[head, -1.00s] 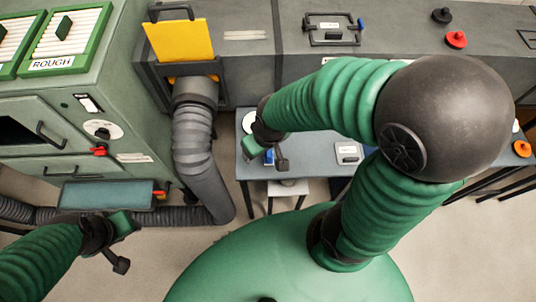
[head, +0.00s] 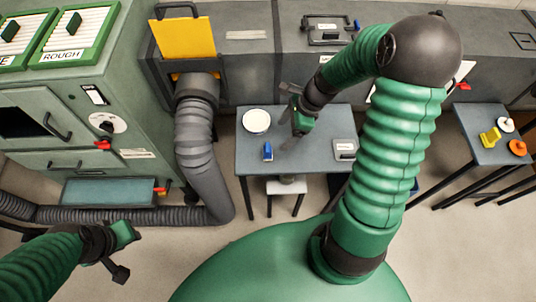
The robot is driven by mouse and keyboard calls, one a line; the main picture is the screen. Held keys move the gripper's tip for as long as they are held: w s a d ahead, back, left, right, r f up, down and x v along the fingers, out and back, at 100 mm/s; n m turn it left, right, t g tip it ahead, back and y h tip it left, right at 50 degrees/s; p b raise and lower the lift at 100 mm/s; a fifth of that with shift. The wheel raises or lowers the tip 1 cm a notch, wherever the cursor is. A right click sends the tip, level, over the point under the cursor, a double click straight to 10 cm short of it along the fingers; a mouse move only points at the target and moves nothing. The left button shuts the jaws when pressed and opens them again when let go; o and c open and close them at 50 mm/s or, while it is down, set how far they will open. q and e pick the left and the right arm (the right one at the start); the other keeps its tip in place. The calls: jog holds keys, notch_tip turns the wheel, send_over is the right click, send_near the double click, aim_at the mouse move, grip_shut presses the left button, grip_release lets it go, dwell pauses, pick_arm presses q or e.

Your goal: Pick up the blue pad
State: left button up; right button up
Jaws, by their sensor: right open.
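The blue pad (head: 267,151) is a small blue block standing on the grey-blue table (head: 312,170), below a white round plate. My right gripper (head: 289,108) is open and empty above the table. It is above and to the right of the pad in the picture, apart from it. My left gripper (head: 125,252) is at the lower left, far from the table, with its fingers apart and nothing between them.
On the same table are a white plate (head: 257,121) and a grey box (head: 345,149). A grey hose (head: 200,150) hangs left of the table. Grey ducting runs behind.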

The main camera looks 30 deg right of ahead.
aim_at(268, 150)
jog(key=x, duration=0.5)
jog(key=b+x, duration=0.1)
jog(key=x, duration=0.2)
jog(key=shift+w+d+f, duration=0.15)
jog(key=shift+d+f, duration=0.05)
jog(key=shift+f, duration=0.15)
jog(key=shift+a+f, duration=0.15)
jog(key=shift+f, duration=0.1)
jog(key=x, duration=0.5)
jog(key=shift+w+f+b, duration=0.15)
jog(key=shift+w+b, duration=0.25)
jog(key=shift+d, duration=0.2)
jog(key=shift+s, duration=0.1)
jog(key=shift+c, duration=0.3)
jog(key=c, duration=1.5)
jog(key=shift+c, duration=0.2)
